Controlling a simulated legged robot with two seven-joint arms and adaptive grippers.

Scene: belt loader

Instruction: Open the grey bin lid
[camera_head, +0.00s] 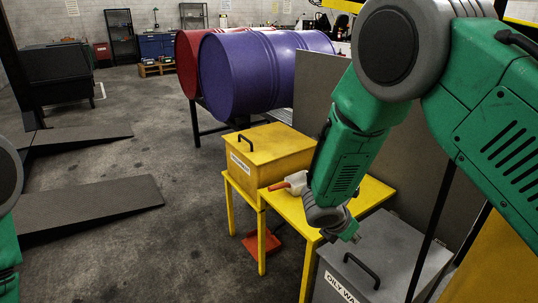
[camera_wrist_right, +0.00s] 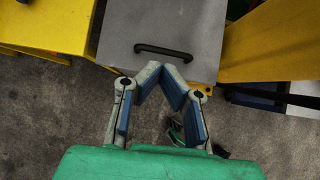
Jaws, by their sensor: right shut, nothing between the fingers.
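The grey bin (camera_head: 400,246) stands at the lower right in the head view, its flat lid down. A black bar handle (camera_head: 362,271) is on the lid, above a white label reading "OILY WA…". In the right wrist view the grey lid (camera_wrist_right: 190,28) and its handle (camera_wrist_right: 163,51) lie just beyond my fingertips. My right gripper (camera_head: 352,238) is shut and empty; in the wrist view its fingertips (camera_wrist_right: 163,70) meet near the lid's front edge, apart from the handle. Only part of my left arm shows at the left edge; its gripper is out of view.
A yellow table (camera_head: 372,191) beside the grey bin carries a white and red item (camera_head: 292,182). A yellow lidded box (camera_head: 270,150) stands to its left. Purple (camera_head: 250,75) and red drums lie behind. A grey panel rises behind the table. The floor at left is open, with dark ramps.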

